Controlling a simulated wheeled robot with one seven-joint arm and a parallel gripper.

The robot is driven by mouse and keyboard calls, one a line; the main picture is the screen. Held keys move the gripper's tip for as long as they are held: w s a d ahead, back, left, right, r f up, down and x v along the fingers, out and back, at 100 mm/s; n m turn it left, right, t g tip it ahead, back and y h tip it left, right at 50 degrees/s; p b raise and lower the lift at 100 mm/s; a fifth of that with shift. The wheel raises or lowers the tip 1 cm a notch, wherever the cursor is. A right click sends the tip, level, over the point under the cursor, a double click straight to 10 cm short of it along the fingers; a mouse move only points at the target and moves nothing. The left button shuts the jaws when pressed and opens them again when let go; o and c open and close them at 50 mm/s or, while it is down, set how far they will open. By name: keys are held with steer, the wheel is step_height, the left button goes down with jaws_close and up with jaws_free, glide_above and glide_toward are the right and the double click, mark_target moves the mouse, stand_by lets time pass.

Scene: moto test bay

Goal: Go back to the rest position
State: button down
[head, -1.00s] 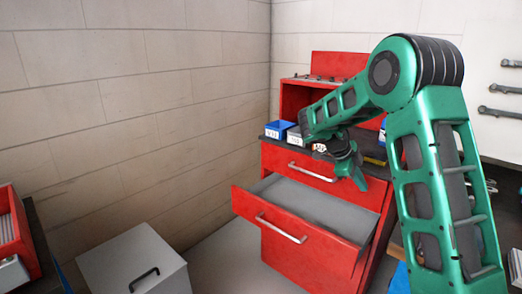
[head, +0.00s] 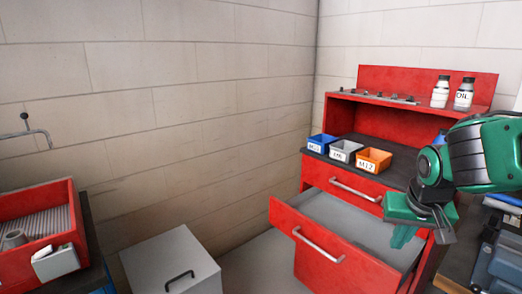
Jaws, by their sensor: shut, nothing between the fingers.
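My gripper (head: 421,236) is at the right of the head view, at the end of my green arm. It is shut and holds nothing. It hangs in front of the right end of the red tool cabinet (head: 340,258), above the right side of its open drawer (head: 345,215). The drawer is pulled out and its visible grey floor looks empty. My gripper hides part of the drawer's right side and of the dark worktop.
Blue (head: 322,143), grey (head: 345,151) and orange (head: 373,160) bins stand on the worktop. Two bottles (head: 452,93) stand on the upper shelf. A grey lidded box (head: 172,265) is on the floor. A red tray (head: 38,207) is at left. Dark cases (head: 500,245) are at right.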

steer(key=s+a+n+y, duration=0.1)
steer(key=s+a+n, duration=0.2)
steer(key=s, duration=0.1)
steer(key=s+d+f+m+g, duration=0.1)
steer(key=s+d+m+g, duration=0.1)
steer(key=s+d, duration=0.3)
steer(key=s+d+f+m+g, duration=0.1)
steer(key=s+d+m, duration=0.3)
steer(key=s, duration=0.7)
steer(key=shift+s+d+f+g, duration=0.2)
steer(key=shift+s+d+g, duration=0.3)
steer(key=shift+d, duration=0.7)
steer(key=shift+w, duration=0.15)
steer(key=shift+w+f, duration=0.25)
steer(key=shift+w, duration=0.4)
steer(key=shift+s, duration=0.1)
